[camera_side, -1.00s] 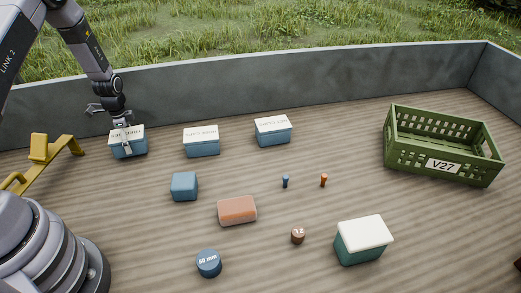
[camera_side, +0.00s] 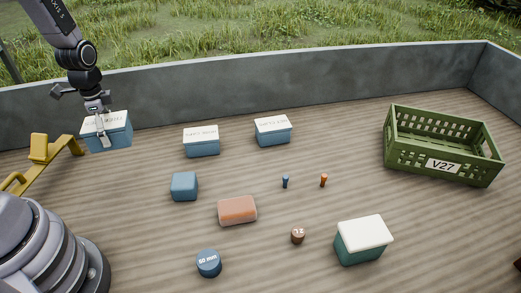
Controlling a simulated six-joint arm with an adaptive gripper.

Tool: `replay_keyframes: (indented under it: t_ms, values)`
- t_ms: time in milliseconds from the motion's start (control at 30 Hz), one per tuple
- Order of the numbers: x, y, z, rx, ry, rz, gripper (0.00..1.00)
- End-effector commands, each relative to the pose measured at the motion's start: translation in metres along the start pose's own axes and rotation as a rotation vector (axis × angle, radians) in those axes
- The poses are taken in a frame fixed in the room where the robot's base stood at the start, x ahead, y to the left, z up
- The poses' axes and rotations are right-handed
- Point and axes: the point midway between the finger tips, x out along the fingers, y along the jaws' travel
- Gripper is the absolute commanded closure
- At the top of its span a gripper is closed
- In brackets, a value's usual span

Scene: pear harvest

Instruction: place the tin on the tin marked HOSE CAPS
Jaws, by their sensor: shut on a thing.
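My gripper (camera_side: 104,138) is shut on a blue tin (camera_side: 118,135) with a white, lettered lid, at the left by the back wall. This tin is held up off the floor and slightly tilted. Two similar blue tins with white lids stand on the floor to its right: a middle tin (camera_side: 202,147) and a right tin (camera_side: 274,138). Their lid lettering is too small to read surely, so I cannot tell which is marked HOSE CAPS. Nothing lies on either lid.
A blue block (camera_side: 184,186), an orange block (camera_side: 237,210), a round blue 60 mm piece (camera_side: 208,264), small pegs (camera_side: 323,180), a brown cap (camera_side: 298,235) and a white-lidded green box (camera_side: 361,248) lie in front. A green V27 crate (camera_side: 405,155) stands right. A grey wall (camera_side: 330,92) runs behind.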

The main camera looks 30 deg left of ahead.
Motion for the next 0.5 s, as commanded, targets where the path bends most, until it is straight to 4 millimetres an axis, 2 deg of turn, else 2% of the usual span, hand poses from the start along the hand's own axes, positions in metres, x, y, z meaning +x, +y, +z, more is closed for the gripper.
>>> replay_keyframes:
  t_ms: [33,200,367,500]
  values:
    - [-0.009,-0.001,-0.023,0.020,0.004,-0.008,0.68]
    - [-0.035,0.008,-0.083,0.036,0.004,-0.005,0.68]
    - [-0.050,0.018,-0.115,0.039,0.002,-0.003,0.68]
    - [-0.046,0.010,-0.132,0.037,0.000,0.000,0.68]
